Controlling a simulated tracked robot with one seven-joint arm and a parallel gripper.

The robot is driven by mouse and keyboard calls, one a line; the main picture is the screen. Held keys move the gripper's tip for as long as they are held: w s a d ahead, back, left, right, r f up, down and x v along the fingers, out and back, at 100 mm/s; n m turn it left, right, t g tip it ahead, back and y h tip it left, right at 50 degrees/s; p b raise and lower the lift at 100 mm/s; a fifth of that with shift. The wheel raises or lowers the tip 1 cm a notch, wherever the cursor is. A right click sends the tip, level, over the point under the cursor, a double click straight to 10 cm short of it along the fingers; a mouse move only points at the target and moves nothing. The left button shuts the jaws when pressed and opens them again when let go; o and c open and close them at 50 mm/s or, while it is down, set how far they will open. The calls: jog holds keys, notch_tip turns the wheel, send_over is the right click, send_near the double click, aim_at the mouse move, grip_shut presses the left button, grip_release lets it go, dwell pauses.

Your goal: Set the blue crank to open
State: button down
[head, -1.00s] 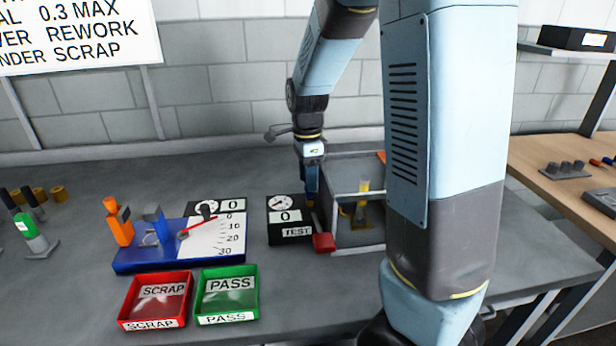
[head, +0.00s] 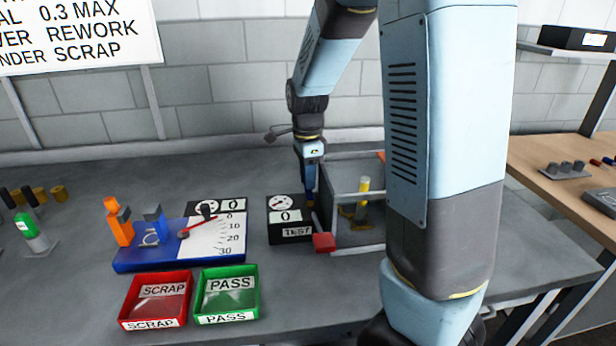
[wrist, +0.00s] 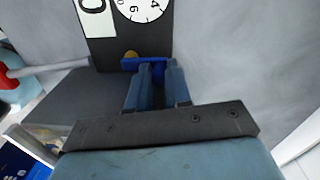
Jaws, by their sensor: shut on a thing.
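The blue crank (wrist: 133,64) shows in the wrist view as a blue bar with a grip between my fingers, against the black tester box (wrist: 100,50). My gripper (wrist: 156,74) is shut on its grip. In the head view my gripper (head: 310,190) points down at the right rear of the tester box (head: 291,233), which has a dial, a 0 readout and a TEST label. My fingers and the box hide most of the crank there. I cannot read which setting it is at.
A red-ended lever (head: 323,242) sticks out beside the tester. A grey-framed bay with a yellow-topped post (head: 364,186) stands close on the right. A blue gauge fixture (head: 150,262), red SCRAP tray (head: 126,312) and green PASS tray (head: 256,290) stand to the left.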

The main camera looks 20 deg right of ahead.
jog(key=n, duration=0.1)
jog(key=a+n, duration=0.1)
jog(key=n, duration=0.1)
jog(key=shift+w+a+n, duration=0.1)
jog(key=shift+a+n, duration=0.05)
jog(key=shift+n, duration=0.15)
jog(key=n, duration=0.1)
jog(key=a+n, duration=0.1)
jog(key=n, duration=0.1)
jog(key=shift+s+a+n, duration=0.15)
jog(key=shift+s+n, duration=0.05)
jog(key=shift+n, duration=0.1)
jog(key=n, duration=0.1)
jog(key=a+n, duration=0.1)
jog(key=n, duration=0.1)
jog(key=shift+s+r+n, duration=0.1)
jog(key=shift+s+n, duration=0.2)
jog(key=shift+s, duration=0.05)
jog(key=shift+s+a+n, duration=0.2)
jog(key=shift+n, duration=0.5)
jog(key=shift+s+a+n, duration=0.15)
jog(key=shift+s+n, duration=0.05)
jog(key=shift+n, duration=0.5)
jog(key=shift+h, duration=0.3)
jog(key=c, duration=1.1)
grip_release()
jog(key=shift+o, duration=0.2)
